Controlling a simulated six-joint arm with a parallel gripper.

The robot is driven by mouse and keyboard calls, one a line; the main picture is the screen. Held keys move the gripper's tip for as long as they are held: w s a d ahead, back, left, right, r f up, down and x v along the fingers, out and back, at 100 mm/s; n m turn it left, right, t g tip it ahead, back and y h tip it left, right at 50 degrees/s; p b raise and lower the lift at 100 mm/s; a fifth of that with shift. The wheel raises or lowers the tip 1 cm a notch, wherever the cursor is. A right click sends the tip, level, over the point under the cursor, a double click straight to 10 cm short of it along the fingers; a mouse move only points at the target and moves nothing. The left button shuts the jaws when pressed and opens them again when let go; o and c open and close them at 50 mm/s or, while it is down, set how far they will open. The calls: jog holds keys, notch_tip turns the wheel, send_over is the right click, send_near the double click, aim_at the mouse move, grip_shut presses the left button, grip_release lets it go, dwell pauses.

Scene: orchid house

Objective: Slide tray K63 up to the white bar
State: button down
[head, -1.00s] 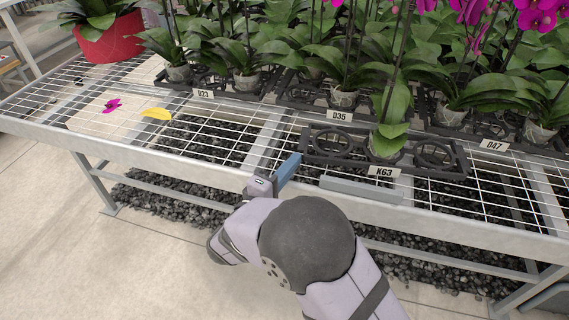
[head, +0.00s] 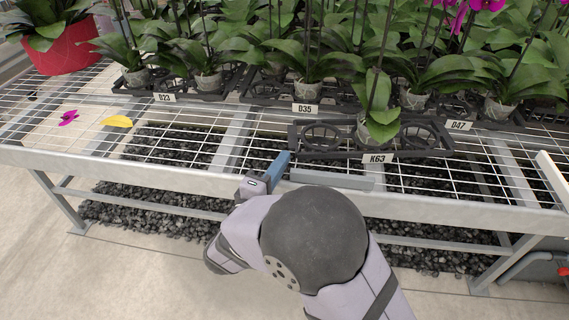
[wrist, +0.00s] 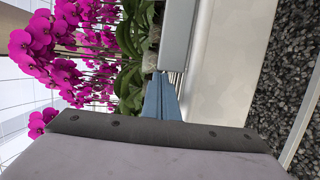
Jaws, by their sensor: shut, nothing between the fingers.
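Tray K63 (head: 325,155) is a black tray with round holes near the front of the wire bench, its K63 label (head: 377,158) facing me. One potted plant (head: 378,115) stands in its middle; the holes at either side are empty. A white bar (head: 552,178) lies across the bench at the right edge of the head view, with a gap between it and the tray. My gripper (head: 283,163), with shut blue fingers, is at the tray's left end; contact looks likely but is not clear. The fingers (wrist: 160,98) also show in the wrist view.
A grey block (head: 332,180) lies along the bench front, close right of my fingers. Trays D23 (head: 165,98), D35 (head: 305,108) and D47 (head: 459,125) with orchids stand behind. A yellow leaf (head: 117,121) lies left. The mesh between K63 and the white bar looks clear.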

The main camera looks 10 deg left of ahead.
jog(key=a, duration=0.1)
jog(key=s+a, duration=0.1)
jog(key=a, duration=0.1)
jog(key=shift+a+b, duration=0.3)
jog(key=shift+b, duration=0.1)
jog(key=v, duration=0.9)
jog(key=shift+d, duration=0.15)
